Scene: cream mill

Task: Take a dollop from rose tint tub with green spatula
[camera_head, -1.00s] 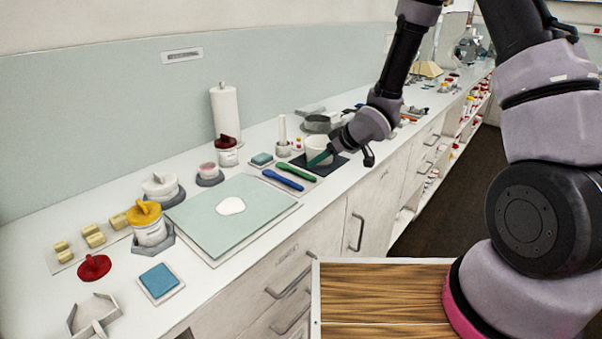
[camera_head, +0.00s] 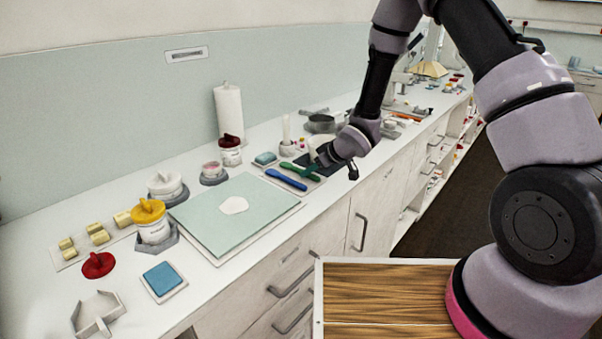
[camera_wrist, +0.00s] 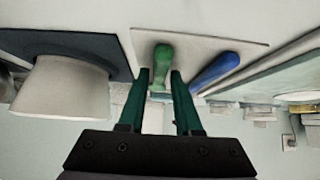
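The green spatula (camera_head: 298,171) lies on a pale rest beside a blue spatula (camera_head: 284,180). Its green handle also shows in the wrist view (camera_wrist: 162,62). My gripper (camera_wrist: 161,76) is open, with its two green fingers apart on either side of the handle's line. The handle end shows between and just beyond the fingertips, and I cannot tell whether they touch it. A small tub with a pink top (camera_head: 212,167), which looks like the rose tint tub, stands in a grey holder left of the spatulas. Its label is too small to read.
A white bowl (camera_wrist: 62,88) stands on a dark mat close beside my gripper. A pale green board (camera_head: 215,235) with a white patch lies left of the spatulas. A tub with a dark red lid (camera_head: 230,150) and a paper roll (camera_head: 229,112) stand behind.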

